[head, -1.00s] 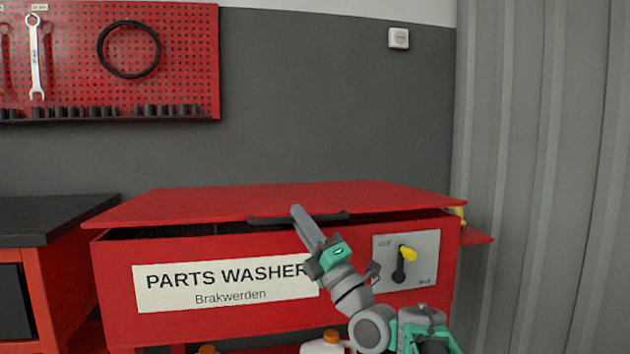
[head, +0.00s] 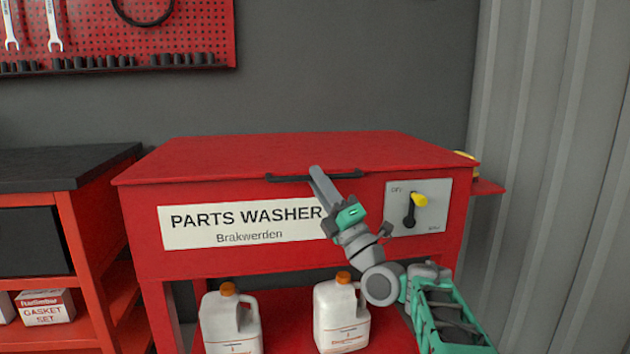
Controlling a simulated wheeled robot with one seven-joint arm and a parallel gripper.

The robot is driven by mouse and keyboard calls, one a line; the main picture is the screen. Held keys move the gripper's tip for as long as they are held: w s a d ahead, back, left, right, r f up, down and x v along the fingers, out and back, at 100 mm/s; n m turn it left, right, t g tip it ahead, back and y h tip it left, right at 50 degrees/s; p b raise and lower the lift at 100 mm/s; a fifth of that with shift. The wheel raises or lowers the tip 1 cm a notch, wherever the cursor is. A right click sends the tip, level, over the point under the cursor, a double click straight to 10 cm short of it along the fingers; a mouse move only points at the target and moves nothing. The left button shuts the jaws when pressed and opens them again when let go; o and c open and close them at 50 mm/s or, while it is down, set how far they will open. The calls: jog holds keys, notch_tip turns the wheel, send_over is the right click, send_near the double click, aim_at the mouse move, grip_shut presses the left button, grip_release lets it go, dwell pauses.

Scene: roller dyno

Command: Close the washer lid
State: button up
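The red parts washer (head: 350,256) stands in front of me with its white name label (head: 240,224). Its red lid (head: 270,155) lies flat on top, and I see no gap along its front edge. A black handle bar (head: 288,179) runs along the lid's front edge. My gripper (head: 317,175) is at the middle of this handle, its long grey fingers in front of and overlapping it. The fingers look close together from this side, and I cannot tell whether they grip the bar.
A switch panel with a yellow-tipped lever (head: 419,199) is right of my gripper. Two white jugs (head: 232,318) (head: 340,312) stand on the shelf below. A black-topped workbench (head: 60,170) is on the left, and a grey corrugated wall (head: 550,180) on the right.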

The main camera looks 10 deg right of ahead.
jog(key=v, duration=0.7)
jog(key=shift+s+f, duration=0.2)
jog(key=shift+s, duration=0.05)
